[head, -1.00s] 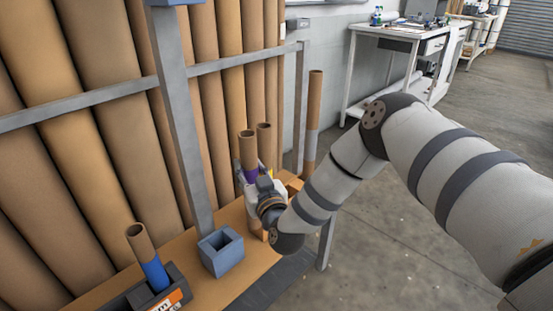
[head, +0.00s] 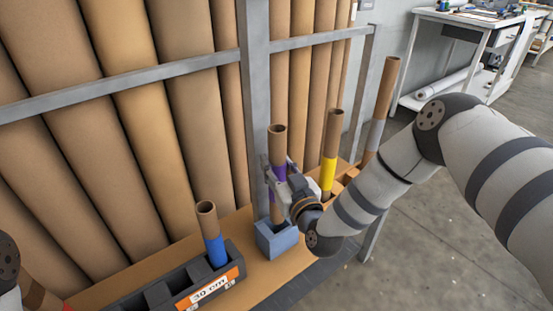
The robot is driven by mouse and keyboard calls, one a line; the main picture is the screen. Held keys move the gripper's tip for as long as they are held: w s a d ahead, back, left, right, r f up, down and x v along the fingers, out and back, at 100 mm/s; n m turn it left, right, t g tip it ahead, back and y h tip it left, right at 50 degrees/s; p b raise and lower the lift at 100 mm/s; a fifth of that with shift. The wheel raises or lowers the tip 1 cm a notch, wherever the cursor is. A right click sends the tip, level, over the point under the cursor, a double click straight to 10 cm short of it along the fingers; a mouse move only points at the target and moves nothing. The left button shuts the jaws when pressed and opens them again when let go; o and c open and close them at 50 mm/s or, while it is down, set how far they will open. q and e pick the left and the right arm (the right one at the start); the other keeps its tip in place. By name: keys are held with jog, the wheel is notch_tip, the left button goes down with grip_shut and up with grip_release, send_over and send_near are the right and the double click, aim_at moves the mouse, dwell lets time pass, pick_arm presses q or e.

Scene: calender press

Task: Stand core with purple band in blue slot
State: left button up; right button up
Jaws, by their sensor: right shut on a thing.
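The core with the purple band (head: 277,145) is a brown tube standing nearly upright in the middle of the head view. My right gripper (head: 279,181) is shut on it around the purple band. The blue slot (head: 277,243), a square block with an open top, is directly below the core on the wooden shelf. The core's lower end reaches the slot's opening in the picture; I cannot tell whether it is inside or just above. The gripper and wrist hide part of the core and slot. My left gripper is out of view.
A core with a blue band (head: 209,229) stands in a dark rack (head: 240,270) labelled 30 cm. A core with a yellow band (head: 329,160) and a grey-banded core (head: 382,95) stand at right. A grey metal post (head: 256,100) rises close behind the slot. Large brown rolls fill the back.

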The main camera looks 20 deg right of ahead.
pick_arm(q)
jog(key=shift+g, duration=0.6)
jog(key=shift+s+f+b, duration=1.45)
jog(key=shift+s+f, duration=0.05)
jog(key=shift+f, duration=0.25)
pick_arm(e)
notch_tip(320, 180, down, 7)
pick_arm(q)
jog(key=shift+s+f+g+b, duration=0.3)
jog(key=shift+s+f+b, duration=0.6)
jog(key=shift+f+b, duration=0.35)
pick_arm(e)
jog(key=shift+f, duration=2.4)
jog(key=o, duration=1.3)
jog(key=shift+c, duration=0.2)
jog(key=s+d, duration=0.1)
jog(key=s, duration=1.1)
